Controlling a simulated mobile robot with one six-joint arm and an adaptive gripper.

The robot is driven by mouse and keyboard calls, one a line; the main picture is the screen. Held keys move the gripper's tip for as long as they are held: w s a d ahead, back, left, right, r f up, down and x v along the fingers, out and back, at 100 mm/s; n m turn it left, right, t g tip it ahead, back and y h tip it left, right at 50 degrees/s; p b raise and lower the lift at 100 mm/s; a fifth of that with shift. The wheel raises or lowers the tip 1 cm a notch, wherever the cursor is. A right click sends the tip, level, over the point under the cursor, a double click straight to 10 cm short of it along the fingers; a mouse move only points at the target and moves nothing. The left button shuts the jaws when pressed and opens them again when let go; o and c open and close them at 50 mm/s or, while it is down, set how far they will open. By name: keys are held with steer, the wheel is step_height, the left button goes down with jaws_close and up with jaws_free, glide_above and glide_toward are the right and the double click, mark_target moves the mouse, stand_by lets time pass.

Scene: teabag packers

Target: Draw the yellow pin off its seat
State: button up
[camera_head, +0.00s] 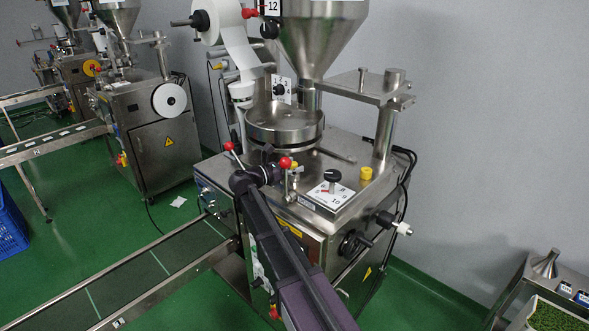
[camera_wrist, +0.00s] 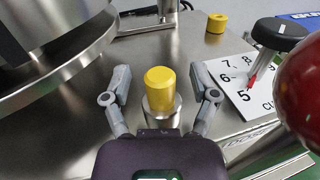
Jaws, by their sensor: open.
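The yellow pin (camera_wrist: 160,88) stands upright in a round metal seat (camera_wrist: 161,115) on the machine's steel top in the wrist view. My gripper (camera_wrist: 160,76) is open, with one finger on the left and one on the right of the pin. Gaps show between the pin and both fingers. In the head view, my gripper (camera_head: 273,168) is over the near part of the machine top, beside a red lever ball (camera_head: 285,162). The pin is mostly hidden there.
The red ball also looms close at the right of the wrist view (camera_wrist: 302,90). A second yellow cylinder (camera_wrist: 217,22) stands farther back. A numbered dial plate (camera_head: 327,197) with a black knob lies to the right. A round steel drum (camera_head: 285,125) stands behind.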

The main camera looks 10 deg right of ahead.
mark_target(294, 163)
jaws_close()
steer(key=shift+r, duration=0.2)
stand_by(0.4)
step_height(294, 163, up, 18)
steer(key=p, duration=1.8)
steer(key=shift+f, duration=0.2)
